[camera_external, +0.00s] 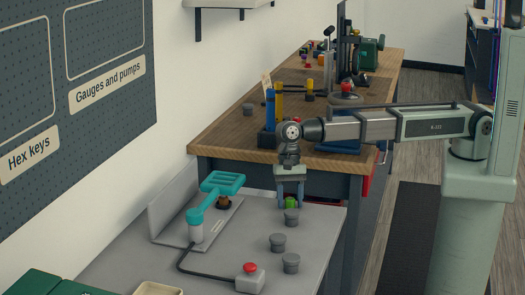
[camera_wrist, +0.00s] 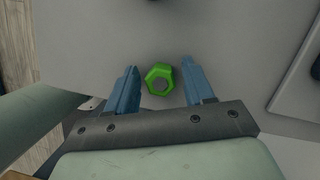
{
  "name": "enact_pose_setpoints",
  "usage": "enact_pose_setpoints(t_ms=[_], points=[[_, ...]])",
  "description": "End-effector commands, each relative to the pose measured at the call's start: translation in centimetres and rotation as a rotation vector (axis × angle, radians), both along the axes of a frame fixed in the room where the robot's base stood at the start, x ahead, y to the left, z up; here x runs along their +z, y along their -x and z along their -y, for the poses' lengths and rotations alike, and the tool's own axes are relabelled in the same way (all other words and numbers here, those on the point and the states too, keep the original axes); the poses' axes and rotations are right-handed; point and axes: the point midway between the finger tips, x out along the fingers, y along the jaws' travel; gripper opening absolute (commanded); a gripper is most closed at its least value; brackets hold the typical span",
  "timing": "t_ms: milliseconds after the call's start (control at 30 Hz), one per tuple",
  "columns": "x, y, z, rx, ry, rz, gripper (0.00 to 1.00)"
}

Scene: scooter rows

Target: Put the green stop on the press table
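The green stop (camera_external: 291,203) is a small bright green hexagonal piece with a grey centre; it shows clearly in the wrist view (camera_wrist: 166,71). My gripper (camera_external: 290,202) points down over the grey table (camera_external: 327,222), near its far edge. In the wrist view my gripper (camera_wrist: 160,88) is open, with its two blue fingers on either side of the stop and a gap at each side. A teal lever press (camera_external: 208,207) stands on the grey table, left of my gripper. I cannot tell whether the stop rests on the table top.
Several grey stops (camera_external: 277,242) stand on the grey table close to my gripper. A red button box (camera_external: 250,279) with a cable sits at the front. A wooden bench (camera_external: 222,133) with tools stands behind. Bare table lies between the press and the grey stops.

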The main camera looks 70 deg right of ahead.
Motion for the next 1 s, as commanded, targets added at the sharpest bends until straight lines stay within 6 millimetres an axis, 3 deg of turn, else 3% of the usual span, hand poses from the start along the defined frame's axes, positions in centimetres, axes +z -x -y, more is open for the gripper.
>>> enact_pose_setpoints(t_ms=[433, 1000], points=[[0.9, -0.1, 0.2, 0.0, 0.0, 0.001, 0.56], [9.7, -1.2, 2.6, -0.001, -0.002, 0.001, 0.56]])
